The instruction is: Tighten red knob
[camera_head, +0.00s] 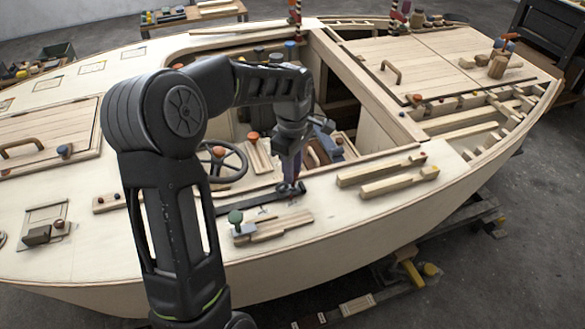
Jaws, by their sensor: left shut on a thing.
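My left arm comes in from the lower left and reaches over the plywood hull (400,230). My left gripper (290,184) points down at the deck, beside the cockpit opening. It is shut on a small dark red knob (286,189) at the end of a dark flat bar (248,203). The fingers cover most of this knob, so its full shape is hidden. My right gripper is not in view.
A steering wheel (222,163) and an orange-red knob (253,137) are behind.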

